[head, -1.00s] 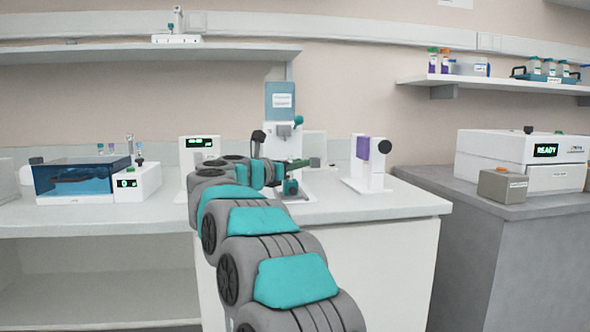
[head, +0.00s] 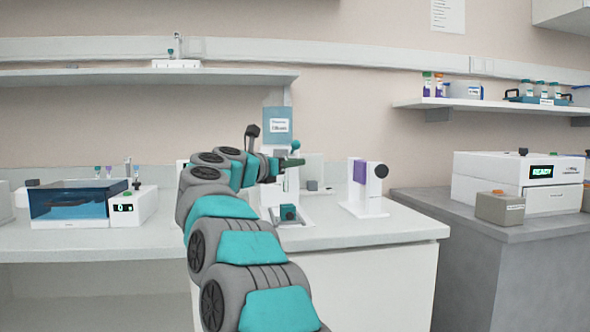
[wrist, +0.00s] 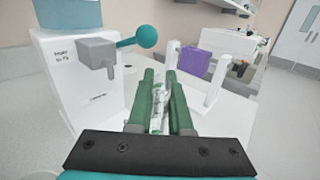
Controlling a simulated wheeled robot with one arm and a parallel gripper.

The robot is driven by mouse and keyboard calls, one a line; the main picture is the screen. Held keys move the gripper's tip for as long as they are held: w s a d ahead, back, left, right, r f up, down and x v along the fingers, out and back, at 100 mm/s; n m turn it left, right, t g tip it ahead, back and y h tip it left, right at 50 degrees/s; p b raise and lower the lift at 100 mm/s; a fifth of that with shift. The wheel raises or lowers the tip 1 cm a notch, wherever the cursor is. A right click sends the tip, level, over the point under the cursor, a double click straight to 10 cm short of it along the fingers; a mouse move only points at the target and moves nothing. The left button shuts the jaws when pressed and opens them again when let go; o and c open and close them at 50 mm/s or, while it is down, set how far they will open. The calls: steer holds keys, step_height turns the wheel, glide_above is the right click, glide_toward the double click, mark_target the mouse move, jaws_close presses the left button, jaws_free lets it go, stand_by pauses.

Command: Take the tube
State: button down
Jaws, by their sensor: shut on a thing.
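My gripper (head: 291,163) has green fingers and is shut on a clear tube (wrist: 158,108), which shows between the fingers in the wrist view. In the head view the tube (head: 291,182) hangs below the fingers, thin and roughly upright. A small teal block (head: 288,213) sits on the base of the white machine under my gripper, with a gap between it and the fingers. The tube's upper part is hidden by the fingers.
The white machine with a blue-grey top (head: 278,127) and a teal knob stands close behind my gripper. A white stand with a purple panel (head: 360,172) is to the right. A blue water bath (head: 70,203) is at the left. The front right of the bench is clear.

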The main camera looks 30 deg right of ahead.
steer(key=b+v, duration=0.2)
steer(key=v, duration=1.5)
steer(key=shift+b, duration=0.4)
